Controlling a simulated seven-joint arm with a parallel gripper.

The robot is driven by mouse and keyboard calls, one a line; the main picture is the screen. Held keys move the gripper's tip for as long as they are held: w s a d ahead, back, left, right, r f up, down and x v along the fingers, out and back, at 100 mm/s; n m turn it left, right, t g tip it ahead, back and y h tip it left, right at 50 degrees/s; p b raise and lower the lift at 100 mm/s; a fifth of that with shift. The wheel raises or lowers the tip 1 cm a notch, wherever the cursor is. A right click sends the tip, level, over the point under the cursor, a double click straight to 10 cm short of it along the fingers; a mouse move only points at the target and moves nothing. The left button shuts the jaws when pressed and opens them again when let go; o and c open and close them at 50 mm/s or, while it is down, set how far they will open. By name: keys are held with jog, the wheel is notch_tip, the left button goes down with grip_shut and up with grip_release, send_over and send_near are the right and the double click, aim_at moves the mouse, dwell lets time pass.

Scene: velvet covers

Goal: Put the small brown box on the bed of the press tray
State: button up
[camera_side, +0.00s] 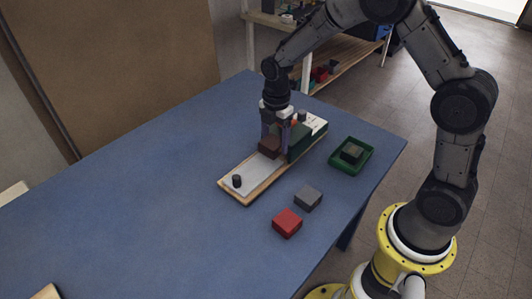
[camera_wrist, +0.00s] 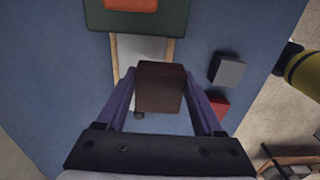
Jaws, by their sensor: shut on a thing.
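My gripper (camera_side: 277,138) points down over the press tray (camera_side: 246,197) and is shut on the small brown box (camera_side: 269,147). In the wrist view the brown box (camera_wrist: 160,87) sits between the two purple fingers of my gripper (camera_wrist: 160,100). The press tray has a wooden rim and a pale bed, with a dark knob (camera_side: 237,181) near its front end. A dark green block (camera_side: 299,141) stands across the tray right behind the box. The box is over the bed; I cannot tell whether its underside touches it.
A red box (camera_side: 287,222) and a grey box (camera_side: 308,197) lie on the blue table in front of the tray. A green tray (camera_side: 364,161) holding a dark block (camera_side: 351,153) is at the right. The table's left side is mostly clear.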

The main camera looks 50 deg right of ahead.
aim_at(266, 161)
jog(key=w+f, duration=0.1)
jog(key=f, duration=0.1)
jog(key=w+f, duration=0.2)
jog(key=shift+w, duration=0.1)
jog(key=shift+w+f, duration=0.1)
jog(key=shift+f, duration=1.45)
jog(key=shift+f, duration=0.2)
jog(key=o, duration=1.4)
jog(key=shift+c, duration=0.2)
jog(key=shift+r, duration=0.15)
